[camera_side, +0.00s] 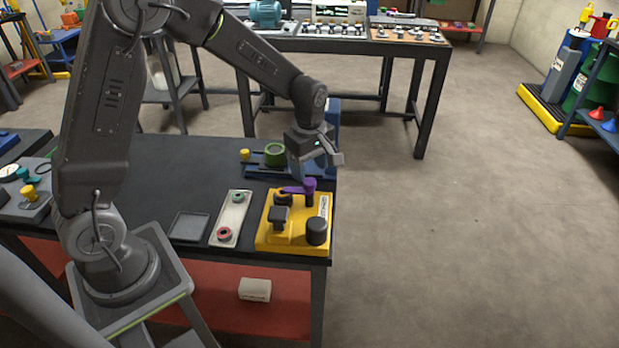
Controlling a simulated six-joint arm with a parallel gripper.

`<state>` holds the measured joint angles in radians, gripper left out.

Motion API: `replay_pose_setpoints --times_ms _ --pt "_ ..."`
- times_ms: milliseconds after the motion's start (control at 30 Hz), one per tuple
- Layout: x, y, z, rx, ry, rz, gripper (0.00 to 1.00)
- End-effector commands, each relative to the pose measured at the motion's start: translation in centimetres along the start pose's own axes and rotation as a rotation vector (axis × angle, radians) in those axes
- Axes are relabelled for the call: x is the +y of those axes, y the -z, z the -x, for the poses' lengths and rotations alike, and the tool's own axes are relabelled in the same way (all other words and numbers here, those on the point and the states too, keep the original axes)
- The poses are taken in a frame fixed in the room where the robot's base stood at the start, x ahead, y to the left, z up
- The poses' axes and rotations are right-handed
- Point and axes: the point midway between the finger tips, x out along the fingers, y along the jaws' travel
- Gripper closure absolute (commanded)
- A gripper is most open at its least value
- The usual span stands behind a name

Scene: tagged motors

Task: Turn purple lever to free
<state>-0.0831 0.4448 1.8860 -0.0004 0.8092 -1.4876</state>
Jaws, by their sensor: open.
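A yellow block (292,237) stands at the front right corner of the dark table. The purple lever (297,189) lies across its back part, with an upright purple knob at its right end. Its left end reaches an orange and dark round part (283,198). A black cylinder (317,231) and a dark block-shaped part (279,215) also stand on the yellow block. My gripper (316,168) is open and empty, just above and behind the purple lever. I see a gap between it and the knob, though the exact distance is hard to tell. The label on the yellow block is too small to read.
Left of the yellow block lies a pale plate (231,219) with a green ring and a red ring. A shallow dark tray (188,227) is further left. Behind are a green ring (275,154) on a blue fixture (257,170) and a yellow knob (245,155). The back left tabletop is clear.

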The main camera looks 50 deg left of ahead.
Motion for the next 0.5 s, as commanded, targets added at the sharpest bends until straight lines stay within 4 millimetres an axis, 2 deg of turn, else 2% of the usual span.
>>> replay_pose_setpoints --times_ms 100,200,500 --pt "-0.1 0.0 -2.0 0.0 0.004 -0.001 0.41" --pt "-0.1 0.0 -3.0 0.0 0.002 -0.001 0.41" --pt "0.0 0.0 -3.9 0.0 -0.001 -0.001 0.41"
